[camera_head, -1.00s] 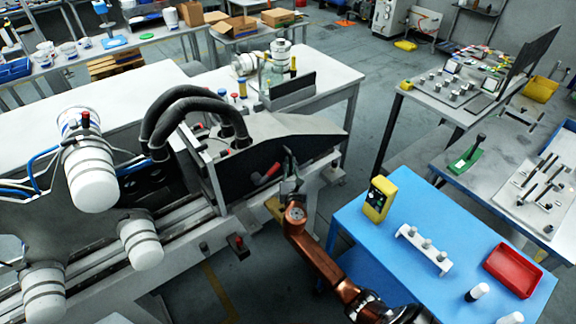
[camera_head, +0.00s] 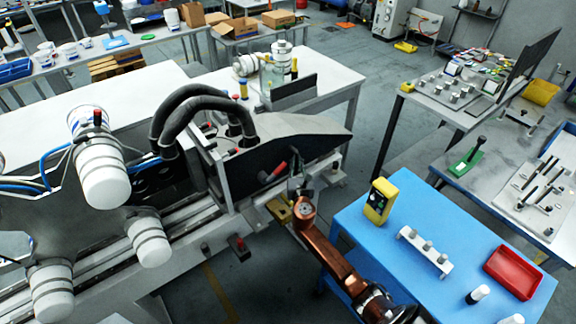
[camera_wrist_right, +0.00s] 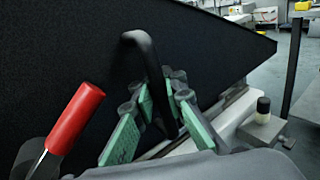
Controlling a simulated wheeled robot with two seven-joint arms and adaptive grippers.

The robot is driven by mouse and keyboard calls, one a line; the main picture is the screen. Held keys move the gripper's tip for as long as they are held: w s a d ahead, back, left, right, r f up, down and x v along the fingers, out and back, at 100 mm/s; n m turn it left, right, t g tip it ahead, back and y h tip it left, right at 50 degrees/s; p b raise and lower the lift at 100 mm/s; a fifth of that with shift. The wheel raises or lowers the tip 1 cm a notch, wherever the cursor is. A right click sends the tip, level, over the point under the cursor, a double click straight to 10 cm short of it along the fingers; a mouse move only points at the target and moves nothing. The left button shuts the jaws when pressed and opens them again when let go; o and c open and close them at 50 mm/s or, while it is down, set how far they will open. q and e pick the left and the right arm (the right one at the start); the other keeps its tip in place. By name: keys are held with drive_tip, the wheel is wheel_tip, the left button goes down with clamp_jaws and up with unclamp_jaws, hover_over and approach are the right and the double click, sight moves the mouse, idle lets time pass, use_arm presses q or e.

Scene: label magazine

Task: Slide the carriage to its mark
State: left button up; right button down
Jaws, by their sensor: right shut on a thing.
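The carriage (camera_head: 245,175) sits on long rails (camera_head: 105,243). It has a dark side panel, a pale sloping top and thick black hoses. My right gripper (camera_head: 298,184) is at the panel's lower right side. In the wrist view, its green-padded fingers (camera_wrist_right: 160,115) are shut around a curved black handle (camera_wrist_right: 140,45) in front of the dark panel. A red-handled lever (camera_head: 274,171) sticks out left of the gripper; it also shows in the wrist view (camera_wrist_right: 75,118). I cannot make out the mark clearly. My left gripper is out of view.
A blue table (camera_head: 420,270) with a yellow device (camera_head: 379,200), a white holder (camera_head: 425,250) and a red tray (camera_head: 513,272) stands close to my right arm. Open floor lies beyond the rail's right end.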

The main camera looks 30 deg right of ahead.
approach(309, 147)
drive_tip(key=shift+h, duration=0.4)
drive_tip(key=x, duration=0.4)
drive_tip(key=shift+w+f, duration=0.1)
drive_tip(key=shift+w, duration=0.15)
drive_tip(key=shift+d+f+m+g, duration=0.25)
drive_tip(key=shift+d+m+g, duration=0.05)
drive_tip(key=shift+d, duration=0.35)
drive_tip(key=c, duration=2.4)
unclamp_jaws()
drive_tip(key=shift+s+a, duration=0.15)
drive_tip(key=shift+o, duration=0.8)
drive_tip(key=shift+a+r, duration=0.15)
drive_tip(key=shift+r, duration=0.05)
drive_tip(key=shift+o, duration=1.1)
drive_tip(key=shift+a+r, duration=0.1)
drive_tip(key=shift+a, duration=0.15)
drive_tip(key=shift+w+a+r, duration=0.1)
drive_tip(key=shift+w+a, duration=0.05)
drive_tip(key=shift+w, duration=0.1)
